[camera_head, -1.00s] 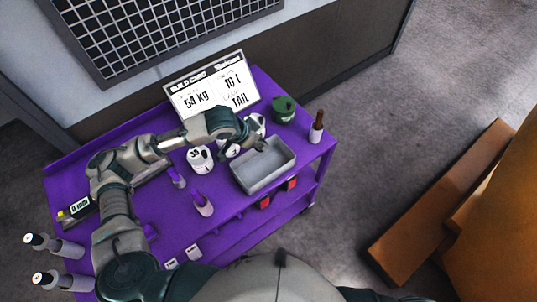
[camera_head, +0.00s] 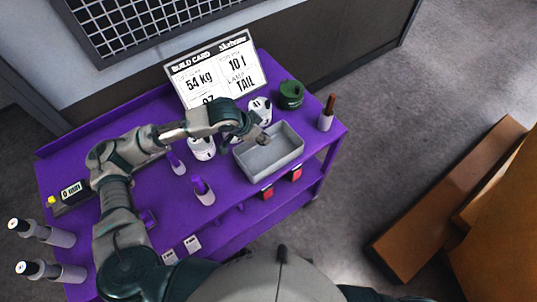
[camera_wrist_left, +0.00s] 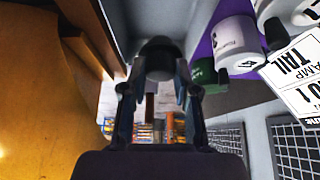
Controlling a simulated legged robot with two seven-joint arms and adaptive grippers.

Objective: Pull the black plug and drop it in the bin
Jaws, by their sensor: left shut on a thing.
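My left gripper (camera_head: 262,139) is over the far left part of the grey open bin (camera_head: 298,156) on the purple cart. In the left wrist view its two fingers (camera_wrist_left: 160,105) are closed on a dark, rounded thing (camera_wrist_left: 159,58), which I take to be the black plug. In the head view the plug is too small and too hidden by the gripper to make out. The visible bin floor looks empty. White numbered castings (camera_head: 260,106) stand behind the gripper, one partly hidden by my arm. My right gripper is out of view.
A green casting (camera_head: 291,94) and a brown-topped bottle (camera_head: 326,114) stand beyond the bin. The build card (camera_head: 214,72) stands at the back. Purple-topped bottles (camera_head: 203,192) stand left of the bin. An orange-brown structure (camera_head: 450,200) is off to the right.

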